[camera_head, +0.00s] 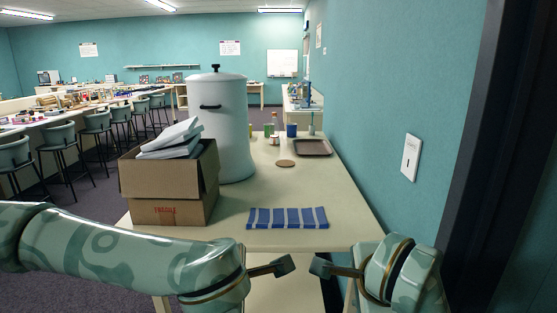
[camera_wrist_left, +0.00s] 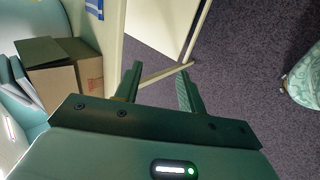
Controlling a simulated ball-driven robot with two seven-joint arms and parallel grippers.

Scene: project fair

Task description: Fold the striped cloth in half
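The striped cloth (camera_head: 287,218), blue with white stripes, lies flat near the front edge of the table. A corner of the cloth (camera_wrist_left: 96,8) shows at the top of the left wrist view. My left gripper (camera_head: 284,266) is in front of and below the table's front edge, apart from the cloth. In the left wrist view the fingers of my left gripper (camera_wrist_left: 160,82) stand apart with nothing between them. My right gripper (camera_head: 321,267) is opposite it, also in front of the table; its finger gap is hidden from this side.
The table (camera_head: 345,215) is clear around the cloth. Farther back are a round coaster (camera_head: 285,163), a brown tray (camera_head: 313,148) and a blue cup (camera_head: 291,130). A wall (camera_head: 385,90) is at right.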

